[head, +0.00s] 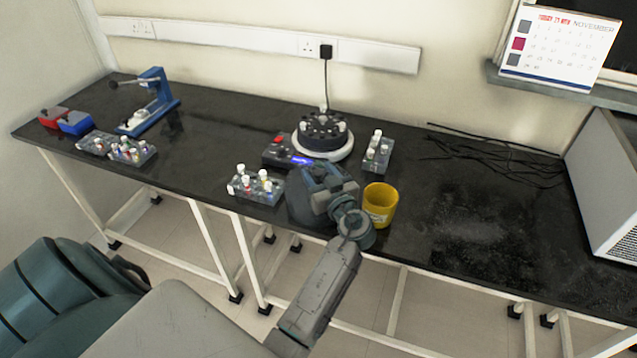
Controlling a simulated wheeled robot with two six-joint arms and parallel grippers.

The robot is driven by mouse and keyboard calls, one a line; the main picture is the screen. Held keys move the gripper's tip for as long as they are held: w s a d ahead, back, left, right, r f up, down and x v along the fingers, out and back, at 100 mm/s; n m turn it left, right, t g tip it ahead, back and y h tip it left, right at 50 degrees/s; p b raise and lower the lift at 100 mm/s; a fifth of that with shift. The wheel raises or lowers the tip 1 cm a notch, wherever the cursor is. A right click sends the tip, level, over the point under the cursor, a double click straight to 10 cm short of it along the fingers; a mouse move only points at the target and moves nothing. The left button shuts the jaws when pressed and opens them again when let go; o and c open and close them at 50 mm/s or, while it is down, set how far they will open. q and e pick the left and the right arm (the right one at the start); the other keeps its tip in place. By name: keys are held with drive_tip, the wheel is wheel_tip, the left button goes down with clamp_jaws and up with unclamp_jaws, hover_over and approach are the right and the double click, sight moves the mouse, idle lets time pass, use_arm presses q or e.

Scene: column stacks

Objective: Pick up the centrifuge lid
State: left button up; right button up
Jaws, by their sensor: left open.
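The centrifuge (336,152) stands near the back middle of the black bench, with a pale round rim, a dark rotor (322,130) holding several white-capped tubes, and a lit blue display at its left front. I cannot make out a separate centrifuge lid; it may be hidden behind my gripper. My left gripper (326,172) is open at the bench's front edge, just in front of the centrifuge in the picture. Its fingertips are hard to tell apart from the dark bench. My right gripper does not show.
A yellow cup (381,204) stands close to the right of my gripper. A tube rack (256,187) is to its left, and another (377,153) is right of the centrifuge. A blue press (150,100) and small boxes stand far left. Black cables (495,160) lie right; bench front right is clear.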

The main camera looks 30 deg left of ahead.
use_arm(q)
drive_tip(key=shift+a, duration=0.15)
drive_tip(key=c, duration=1)
clamp_jaws()
